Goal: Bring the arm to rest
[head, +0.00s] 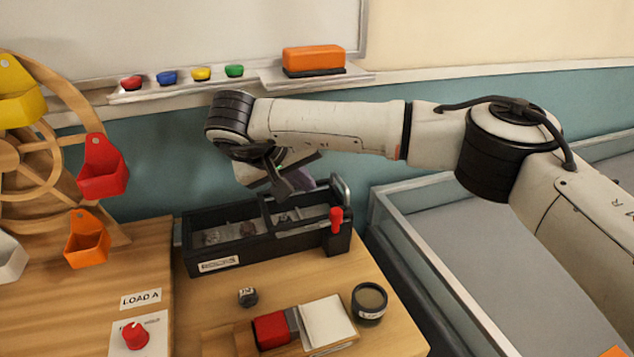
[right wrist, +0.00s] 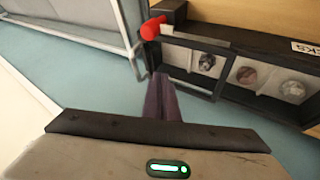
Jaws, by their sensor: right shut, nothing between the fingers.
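My right arm reaches in from the right in the head view, with its forearm level in front of the teal wall. My right gripper (head: 300,182) hangs over the back of the black rock box (head: 218,263), at its right end. In the right wrist view the gripper's fingers (right wrist: 162,98) are shut with nothing between them, beside the frame of the box (right wrist: 285,50). I cannot tell whether they touch it. My left gripper is not in view.
A wooden wheel (head: 45,150) with coloured bins stands at the left. A red-handled latch (head: 336,220) stands at the box's right end. A small dark rock (head: 247,297), a red block (head: 271,330) and a round dark container (head: 369,300) are on the table. A grey glass-walled bay (head: 450,240) lies right.

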